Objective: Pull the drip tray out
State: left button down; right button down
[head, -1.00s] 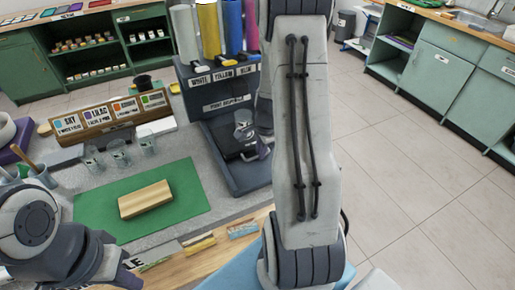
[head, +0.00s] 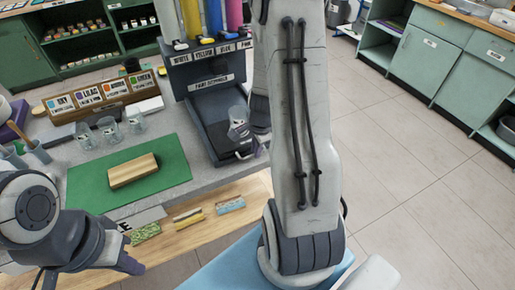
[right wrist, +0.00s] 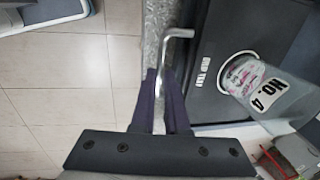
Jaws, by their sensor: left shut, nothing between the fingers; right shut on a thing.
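The dark drip tray (head: 211,128) sits at the foot of the paint dispenser (head: 209,82) and extends toward its front edge. In the right wrist view the tray (right wrist: 207,101) carries a label and a bent metal handle (right wrist: 180,33). A clear cup marked No. 4 (right wrist: 262,87) stands on the tray; it also shows in the head view (head: 238,122). My right gripper (right wrist: 160,76) is shut on the handle. In the head view my right arm mostly hides that gripper. My left gripper (head: 136,265) is shut and empty, near the counter's front, away from the tray.
A green mat (head: 85,185) with a wooden block (head: 134,169) lies left of the dispenser. Several clear cups (head: 110,130) stand behind the mat. Small painted strips (head: 188,217) lie on the wooden front. Open floor (head: 400,170) is at the right.

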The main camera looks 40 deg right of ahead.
jog(key=shift+w+d, duration=0.1)
jog(key=shift+d, duration=0.05)
jog(key=c, duration=0.9)
grip_release()
jog(key=r+p, duration=0.1)
jog(key=r, duration=0.2)
jog(key=s+r+p, duration=0.1)
jog(key=r, duration=0.3)
jog(key=r+p, duration=0.1)
jog(key=r, duration=0.2)
jog(key=shift+s+a+r, duration=0.2)
jog(key=shift+s+a, duration=0.05)
jog(key=shift+s, duration=0.15)
